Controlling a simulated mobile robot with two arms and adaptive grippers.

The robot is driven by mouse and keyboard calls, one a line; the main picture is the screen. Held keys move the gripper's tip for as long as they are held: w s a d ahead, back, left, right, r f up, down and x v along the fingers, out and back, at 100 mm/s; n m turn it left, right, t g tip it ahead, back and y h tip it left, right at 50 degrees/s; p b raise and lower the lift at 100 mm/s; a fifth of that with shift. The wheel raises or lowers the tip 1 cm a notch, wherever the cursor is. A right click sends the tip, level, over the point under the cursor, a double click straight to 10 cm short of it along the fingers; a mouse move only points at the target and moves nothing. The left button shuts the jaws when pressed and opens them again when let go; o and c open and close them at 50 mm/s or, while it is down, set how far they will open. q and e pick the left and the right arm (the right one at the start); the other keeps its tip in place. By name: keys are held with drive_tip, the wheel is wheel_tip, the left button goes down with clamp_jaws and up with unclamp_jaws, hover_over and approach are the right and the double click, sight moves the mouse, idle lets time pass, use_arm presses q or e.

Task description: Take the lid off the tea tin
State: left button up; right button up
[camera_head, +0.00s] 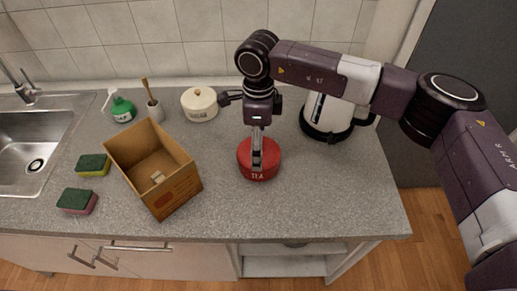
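The red tea tin (259,174) stands upright on the grey counter, a little right of the picture's middle, with "TEA" in white on its front. Its red lid (271,155) is on top. My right arm comes in from the right, and its gripper (257,160) points straight down over the middle of the lid. The fingertips are at the lid's top and hide its centre. I see the fingers nearly edge-on, so I cannot tell whether they are open or closed on a knob. My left gripper is not in view.
Left of the tin stands an open cardboard box (190,184). Behind are a cream lidded pot (199,105), a brush holder (155,111), a green bottle (122,110) and a white-and-black kettle (327,118). Two sponges lie near the sink (50,104). The counter right of the tin is clear.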

drive_tip(key=c, duration=1.2)
drive_tip(key=shift+s, duration=0.2)
drive_tip(key=c, duration=0.6)
drive_tip(key=shift+f, duration=0.1)
drive_tip(key=shift+s+d, duration=0.1)
drive_tip(key=shift+c, duration=0.2)
drive_tip(key=shift+r+b, duration=0.3)
drive_tip(key=shift+r, duration=0.15)
clamp_jaws()
wheel_tip(320, 180, up, 19)
drive_tip(key=b, duration=0.4)
drive_tip(key=shift+w+r, duration=0.15)
drive_tip(key=shift+w, duration=0.1)
